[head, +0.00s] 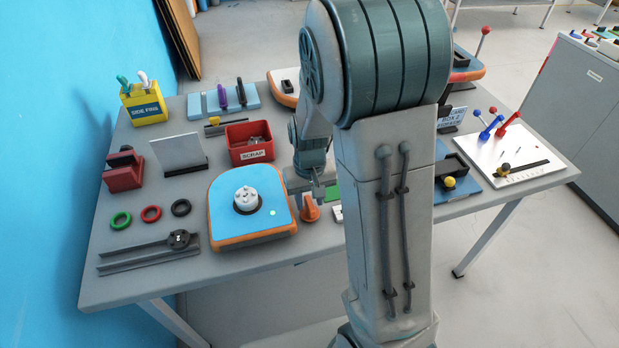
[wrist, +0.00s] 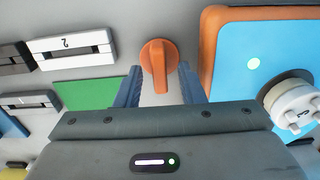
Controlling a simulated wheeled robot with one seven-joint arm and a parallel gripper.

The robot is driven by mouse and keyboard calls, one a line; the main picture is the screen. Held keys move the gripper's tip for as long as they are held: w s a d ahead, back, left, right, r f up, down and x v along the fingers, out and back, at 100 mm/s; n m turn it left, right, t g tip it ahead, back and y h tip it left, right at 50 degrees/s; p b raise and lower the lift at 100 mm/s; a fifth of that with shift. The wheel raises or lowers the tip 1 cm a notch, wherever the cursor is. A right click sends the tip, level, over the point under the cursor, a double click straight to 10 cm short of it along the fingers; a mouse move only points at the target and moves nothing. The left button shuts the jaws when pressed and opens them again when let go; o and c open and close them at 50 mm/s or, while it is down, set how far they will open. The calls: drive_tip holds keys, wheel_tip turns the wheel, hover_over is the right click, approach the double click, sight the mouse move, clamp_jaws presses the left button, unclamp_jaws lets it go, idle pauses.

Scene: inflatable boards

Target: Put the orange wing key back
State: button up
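The orange wing key (head: 310,210) stands on the grey table just right of the blue board with an orange rim (head: 222,218). In the wrist view the key (wrist: 158,58) shows a round head with a raised wing. My gripper (wrist: 160,72) is open, with one blue-grey finger on each side of the key. A gap shows at the left finger; the right finger is very close to the key, and I cannot tell if it touches. In the head view my gripper (head: 307,194) is partly hidden by my arm. The board carries a white round valve (wrist: 296,102).
A green card (wrist: 92,94) lies left of the key, with white slotted blocks (wrist: 70,47) past it. A red scrap bin (head: 249,150), a grey plate stand (head: 178,153) and coloured rings (head: 151,213) stand elsewhere on the table. My arm hides the table's middle right.

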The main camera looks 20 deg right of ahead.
sight(310, 203)
wheel_tip(310, 203, up, 10)
drive_tip(key=s+r+t, duration=0.1)
drive_tip(key=s+r, duration=0.2)
drive_tip(key=s, duration=0.4)
drive_tip(key=s+r+t, duration=0.2)
drive_tip(key=s, duration=0.5)
drive_tip(key=shift+s+r, duration=0.2)
drive_tip(key=shift+r, duration=0.2)
idle(0.5)
